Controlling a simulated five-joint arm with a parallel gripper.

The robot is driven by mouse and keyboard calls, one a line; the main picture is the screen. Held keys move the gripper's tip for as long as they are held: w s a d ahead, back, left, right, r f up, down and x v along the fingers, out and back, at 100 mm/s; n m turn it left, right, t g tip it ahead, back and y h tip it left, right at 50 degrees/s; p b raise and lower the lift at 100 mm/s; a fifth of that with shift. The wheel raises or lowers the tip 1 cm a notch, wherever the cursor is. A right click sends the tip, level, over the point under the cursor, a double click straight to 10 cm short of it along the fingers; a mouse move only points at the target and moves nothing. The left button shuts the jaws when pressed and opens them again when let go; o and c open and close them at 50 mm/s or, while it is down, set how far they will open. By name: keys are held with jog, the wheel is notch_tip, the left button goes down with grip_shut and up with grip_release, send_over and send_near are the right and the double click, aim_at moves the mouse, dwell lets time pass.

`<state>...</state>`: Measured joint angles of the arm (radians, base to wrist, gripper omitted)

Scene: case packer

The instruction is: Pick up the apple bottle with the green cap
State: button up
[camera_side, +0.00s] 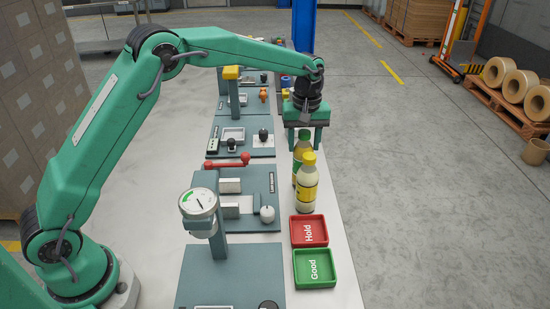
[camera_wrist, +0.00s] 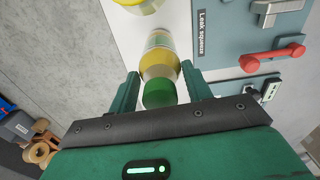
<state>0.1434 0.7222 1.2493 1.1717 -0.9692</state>
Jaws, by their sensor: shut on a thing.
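The apple bottle with the green cap (camera_side: 304,134) stands upright under my gripper (camera_side: 304,143), its lower part hidden behind a yellow-capped bottle (camera_side: 307,190) with a yellow label. In the wrist view, the green cap of the apple bottle (camera_wrist: 159,93) lies between the two fingers of my gripper (camera_wrist: 160,72). The fingers are shut on this bottle near its top. The yellow-capped bottle is close by, nearer the side camera, and its edge also shows at the top of the wrist view (camera_wrist: 142,5). I cannot tell whether the held bottle touches the table.
A red "Hold" tray (camera_side: 309,231) and a green "Good" tray (camera_side: 314,268) sit at the table's right edge, nearer the side camera. A gauge on a post (camera_side: 198,204) and a station with a red handle (camera_side: 228,161) stand to the left.

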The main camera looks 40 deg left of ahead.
notch_tip(320, 180, up, 10)
jog(key=shift+f, duration=0.25)
dwell(0.7)
